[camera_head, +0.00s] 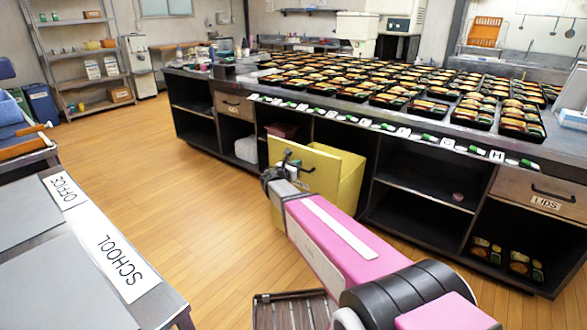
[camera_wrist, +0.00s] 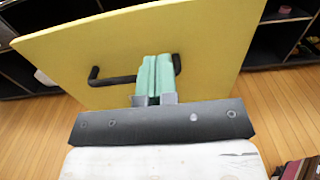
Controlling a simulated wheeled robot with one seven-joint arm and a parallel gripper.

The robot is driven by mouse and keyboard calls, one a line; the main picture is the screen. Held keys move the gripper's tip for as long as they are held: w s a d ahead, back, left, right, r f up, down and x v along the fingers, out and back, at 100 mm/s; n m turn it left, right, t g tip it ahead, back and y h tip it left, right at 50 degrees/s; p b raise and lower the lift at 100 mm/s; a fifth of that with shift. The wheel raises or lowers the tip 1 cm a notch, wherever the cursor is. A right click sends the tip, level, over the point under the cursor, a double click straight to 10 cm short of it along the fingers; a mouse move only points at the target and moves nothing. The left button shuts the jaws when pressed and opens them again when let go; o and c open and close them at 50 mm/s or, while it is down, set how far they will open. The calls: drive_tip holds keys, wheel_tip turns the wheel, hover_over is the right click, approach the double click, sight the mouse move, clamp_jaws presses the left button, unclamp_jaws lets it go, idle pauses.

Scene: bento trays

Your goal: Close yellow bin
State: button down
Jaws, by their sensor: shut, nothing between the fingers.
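The yellow bin (camera_head: 350,190) stands pulled out from the dark counter, its front panel facing my arm. The panel (camera_wrist: 215,50) fills much of the wrist view, with a black bar handle (camera_wrist: 108,79) across it. My gripper (camera_wrist: 157,60) has its pale green fingers together and empty. In the wrist view they overlap the middle of the handle and hide part of it. I cannot tell whether they touch the handle or the panel. In the head view my wrist is in front of the panel, and the fingertips are hard to make out.
The counter (camera_head: 260,105) carries many filled black bento trays (camera_head: 340,75). Open dark shelves (camera_head: 430,175) flank the bin. A table with SCHOOL (camera_head: 118,262) and OFFICE (camera_head: 63,190) labels stands at the left. A slatted brown item (camera_head: 290,310) is at the bottom. Wood floor between is clear.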

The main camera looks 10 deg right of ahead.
sight(312, 155)
drive_tip(key=x, duration=0.8)
drive_tip(key=shift+w+d+f, duration=0.1)
drive_tip(key=shift+w+d, duration=0.15)
